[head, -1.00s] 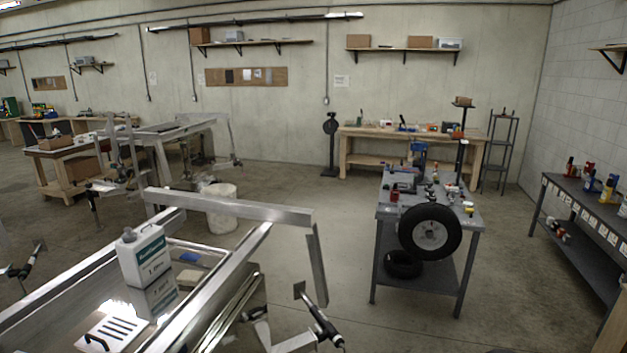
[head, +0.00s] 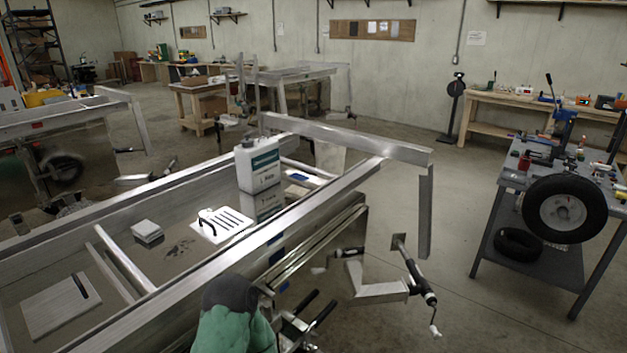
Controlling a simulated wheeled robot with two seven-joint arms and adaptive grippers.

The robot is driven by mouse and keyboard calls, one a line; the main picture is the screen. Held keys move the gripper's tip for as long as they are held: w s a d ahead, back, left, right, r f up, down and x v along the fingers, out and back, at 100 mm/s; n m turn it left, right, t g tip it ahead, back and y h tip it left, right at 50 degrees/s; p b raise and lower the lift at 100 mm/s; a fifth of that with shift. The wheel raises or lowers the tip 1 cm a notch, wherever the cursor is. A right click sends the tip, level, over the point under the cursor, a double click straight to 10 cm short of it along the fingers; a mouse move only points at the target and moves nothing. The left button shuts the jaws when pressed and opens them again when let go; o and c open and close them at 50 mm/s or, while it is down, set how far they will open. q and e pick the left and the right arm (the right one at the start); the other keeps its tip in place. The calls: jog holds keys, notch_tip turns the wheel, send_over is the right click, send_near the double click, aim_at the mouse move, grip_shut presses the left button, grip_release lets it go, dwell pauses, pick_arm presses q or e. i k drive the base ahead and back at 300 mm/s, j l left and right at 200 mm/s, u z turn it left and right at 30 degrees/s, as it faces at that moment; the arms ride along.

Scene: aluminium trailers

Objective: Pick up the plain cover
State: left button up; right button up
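Inside the near aluminium trailer (head: 330,198) two flat plates lie on the shiny bed. A plain pale cover (head: 50,312) with one dark handle lies at the lower left. A white slotted cover (head: 226,226) with a black handle lies farther back, in front of the white jug (head: 257,163). A green and dark-grey shape at the bottom appears to be my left arm. My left gripper (head: 322,298) shows as two black fingers apart, outside the trailer's near rail and well right of the plain cover. Nothing shows between the fingers. My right gripper is not in view.
A small pale block (head: 147,231) lies in the trailer bed, behind crossbars (head: 124,258). Metal side rails border the bed. A crank jack (head: 420,280) juts out at the trailer's right. A grey bench (head: 515,185) with a tyre stands at the right, with clear floor between.

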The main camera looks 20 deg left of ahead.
aim_at(44, 312)
jog(key=u, duration=1.3)
